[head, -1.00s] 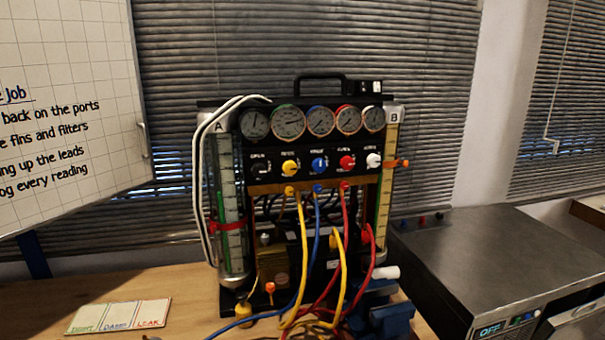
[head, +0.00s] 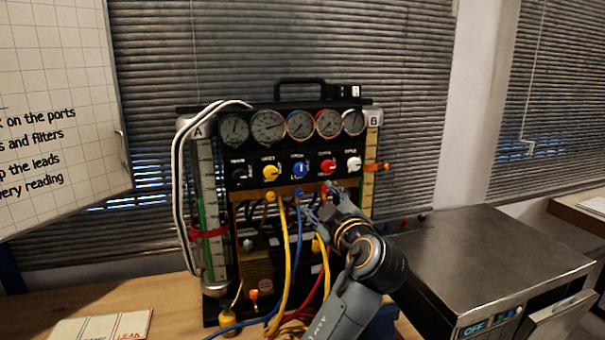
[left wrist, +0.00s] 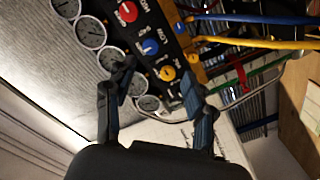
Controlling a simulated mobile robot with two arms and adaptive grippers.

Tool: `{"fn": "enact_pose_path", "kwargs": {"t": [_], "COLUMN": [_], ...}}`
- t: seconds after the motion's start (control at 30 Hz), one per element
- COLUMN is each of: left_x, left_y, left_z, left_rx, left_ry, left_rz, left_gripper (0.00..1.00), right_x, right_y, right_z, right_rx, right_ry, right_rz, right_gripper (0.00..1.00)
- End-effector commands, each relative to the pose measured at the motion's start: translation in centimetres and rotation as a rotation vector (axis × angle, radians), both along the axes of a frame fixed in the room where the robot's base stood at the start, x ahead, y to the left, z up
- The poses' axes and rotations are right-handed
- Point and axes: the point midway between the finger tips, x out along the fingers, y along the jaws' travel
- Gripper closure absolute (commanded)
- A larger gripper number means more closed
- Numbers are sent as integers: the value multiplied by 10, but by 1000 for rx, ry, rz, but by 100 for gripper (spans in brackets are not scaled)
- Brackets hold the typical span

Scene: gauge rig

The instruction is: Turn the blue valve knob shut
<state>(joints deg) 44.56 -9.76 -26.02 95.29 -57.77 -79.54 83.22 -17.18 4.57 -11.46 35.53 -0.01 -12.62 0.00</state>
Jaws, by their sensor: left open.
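The blue valve knob (head: 300,170) is in the middle of the knob row on the black gauge rig (head: 345,96), and its white mark looks about upright. The left wrist view shows the blue knob (left wrist: 150,46) too, between the red and yellow knobs. My left gripper (head: 320,200) is in front of the rig, just below and right of the blue knob. In the left wrist view the gripper's fingers (left wrist: 156,76) are spread and empty, with the blue knob beyond the tips. My right gripper is in neither view.
The yellow knob (head: 271,173) and red knob (head: 328,167) flank the blue one closely. Yellow (head: 283,250), blue and red hoses hang below the row, near my gripper. A steel-topped box (head: 490,255) stands at right. A colored card (head: 100,325) lies on the wooden bench.

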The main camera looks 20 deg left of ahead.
Motion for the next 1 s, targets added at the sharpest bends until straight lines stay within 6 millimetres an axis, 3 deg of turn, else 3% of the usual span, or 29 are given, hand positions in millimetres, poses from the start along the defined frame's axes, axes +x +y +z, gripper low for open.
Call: {"fn": "enact_pose_path", "kwargs": {"t": [0.07,0.2,0.7,1.0], "left_x": [1,10,91,114], "left_y": [-2,4,60,74], "left_z": [14,20,21,17], "left_rx": [-6,-7,-6,-10], "left_ry": [-37,-49,-44,-47], "left_rz": [8,13,12,9], "left_gripper": [46,46,46,46], "right_x": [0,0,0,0], "right_y": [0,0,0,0], "right_z": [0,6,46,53], "right_rx": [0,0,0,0], "right_ry": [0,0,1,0], "right_rz": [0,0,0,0], "right_gripper": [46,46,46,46]}}
